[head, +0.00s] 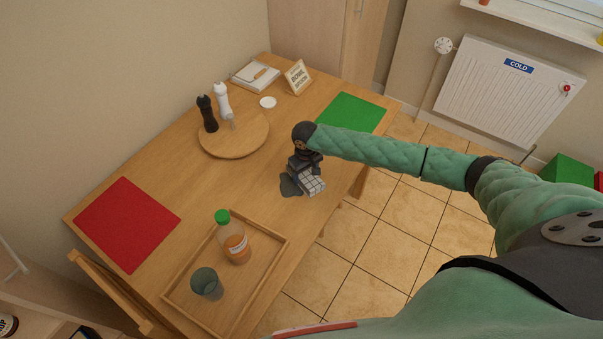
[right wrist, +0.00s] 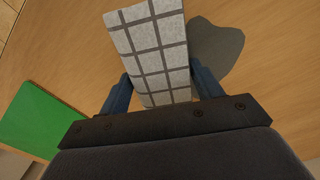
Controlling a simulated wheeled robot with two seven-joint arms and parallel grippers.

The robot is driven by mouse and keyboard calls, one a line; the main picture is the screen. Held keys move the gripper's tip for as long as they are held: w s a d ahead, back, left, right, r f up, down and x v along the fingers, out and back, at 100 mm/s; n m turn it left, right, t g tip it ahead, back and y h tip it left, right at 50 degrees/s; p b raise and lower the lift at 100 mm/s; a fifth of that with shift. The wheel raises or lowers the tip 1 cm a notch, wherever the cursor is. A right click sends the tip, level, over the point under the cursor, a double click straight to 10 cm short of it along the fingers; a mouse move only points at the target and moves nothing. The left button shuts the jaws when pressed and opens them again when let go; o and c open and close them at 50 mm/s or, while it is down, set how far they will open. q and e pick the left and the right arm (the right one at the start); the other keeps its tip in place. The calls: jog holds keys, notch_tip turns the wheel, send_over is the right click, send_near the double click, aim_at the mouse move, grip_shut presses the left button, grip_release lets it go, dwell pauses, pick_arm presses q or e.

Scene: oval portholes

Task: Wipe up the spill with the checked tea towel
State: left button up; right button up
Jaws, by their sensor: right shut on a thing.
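The checked tea towel (head: 311,184) is white-grey with dark lines. My right gripper (head: 304,170) is shut on it and holds it low over the table. The towel also fills the middle of the right wrist view (right wrist: 153,50), between the two blue fingers. The spill (head: 288,186) is a dark grey patch on the wooden table. It shows beside the towel's left edge in the head view, and to the towel's right in the right wrist view (right wrist: 217,45). The towel may hide part of the spill; I cannot tell whether it touches the table. My left gripper is not in view.
A round board (head: 245,145) bears two mills. Red (head: 126,224) and green (head: 350,113) mats lie on the table.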

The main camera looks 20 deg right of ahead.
jog(key=shift+d, duration=0.55)
jog(key=shift+a+r+p, duration=0.1)
jog(key=shift+a+p, duration=0.85)
jog(key=shift+a, duration=1.3)
jog(key=shift+s+a+f+p, duration=0.15)
jog(key=shift+a+p, duration=0.25)
jog(key=shift+a, duration=1)
jog(key=shift+s+a+f+p, duration=0.1)
jog(key=shift+a+p, duration=0.3)
jog(key=shift+a, duration=0.95)
jog(key=shift+w+d+r+p, duration=0.1)
jog(key=shift+d+p, duration=0.55)
jog(key=shift+d, duration=1.2)
jog(key=shift+w+d+r+p, duration=0.1)
jog(key=shift+d+p, duration=0.5)
jog(key=shift+d, duration=1.2)
jog(key=shift+d+p, duration=0.3)
jog(key=shift+d, duration=1.05)
jog(key=shift+r, duration=0.15)
send_near(282, 187)
jog(key=shift+w+d+r, duration=0.1)
jog(key=shift+d+r, duration=0.4)
jog(key=shift+d, duration=0.3)
jog(key=shift+s+d+r, duration=0.1)
jog(key=shift+d+r, duration=0.45)
jog(key=shift+d, duration=0.3)
jog(key=shift+w+d+r, duration=0.1)
jog(key=shift+d+r, duration=0.4)
jog(key=shift+d, duration=0.3)
